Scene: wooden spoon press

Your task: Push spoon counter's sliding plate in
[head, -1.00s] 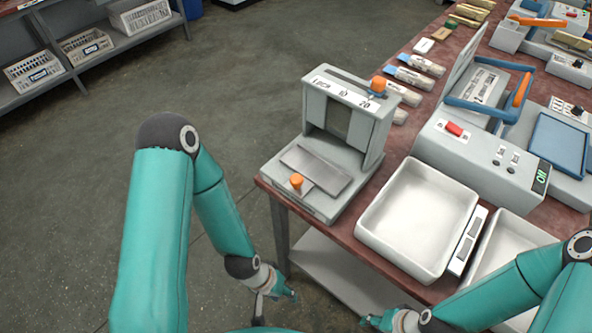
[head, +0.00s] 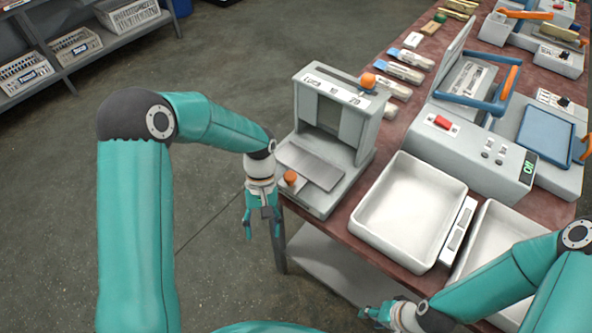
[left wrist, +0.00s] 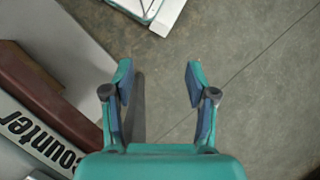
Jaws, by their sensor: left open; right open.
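The spoon counter (head: 338,100) is a grey upright frame with a white label strip on top, at the near left corner of the table. Its metal sliding plate (head: 312,165) lies at the front of its base, sticking out from the opening, with an orange knob (head: 290,177) at the near end. My left gripper (head: 260,230) is open and empty, pointing down beside the table, just left of and below the knob. In the left wrist view the open fingers (left wrist: 158,85) are over floor, with the counter's lettered side at left. My right gripper (head: 372,312) is open at the bottom, apart from the counter.
A white tray (head: 372,213) stands right of the counter on the red-brown table (head: 335,222). A grey machine with a red switch (head: 470,150) is behind it. Several packets (head: 403,73) lie at the back. Floor left of the table is clear.

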